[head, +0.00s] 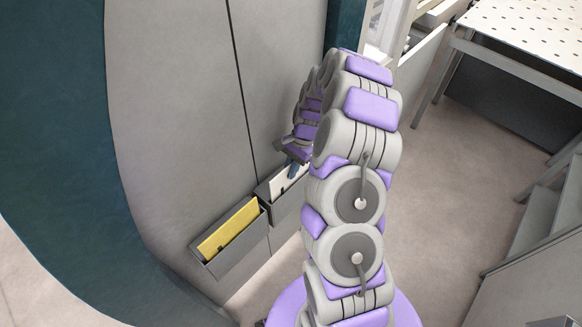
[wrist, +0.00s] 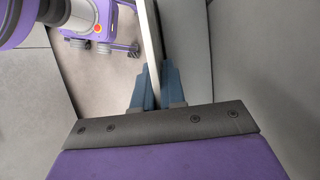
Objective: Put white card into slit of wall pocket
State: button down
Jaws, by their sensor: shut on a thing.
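The white card (head: 279,183) is at the right wall pocket (head: 288,204), a grey holder on the grey panel. Its lower part is hidden behind the pocket's front in the head view, so I cannot tell how deep it sits in the slit. My gripper (head: 293,168) is at the card's upper right, just above the pocket, partly hidden by my arm. In the wrist view, the blue fingers of my gripper (wrist: 154,88) are shut on the white card (wrist: 150,42), which shows nearly edge-on as a thin pale strip between them.
A left wall pocket (head: 236,257) beside it holds a yellow card (head: 229,229). The grey panel (head: 180,120) rises behind both pockets, with a dark teal frame (head: 60,120) at left. A perforated table (head: 525,30) stands at upper right. Floor (head: 440,190) is clear right of my arm.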

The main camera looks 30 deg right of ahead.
jog(key=shift+f, duration=0.25)
jog(key=c, duration=1.1)
grip_release()
jog(key=shift+p+v, duration=0.7)
jog(key=shift+v, duration=7.95)
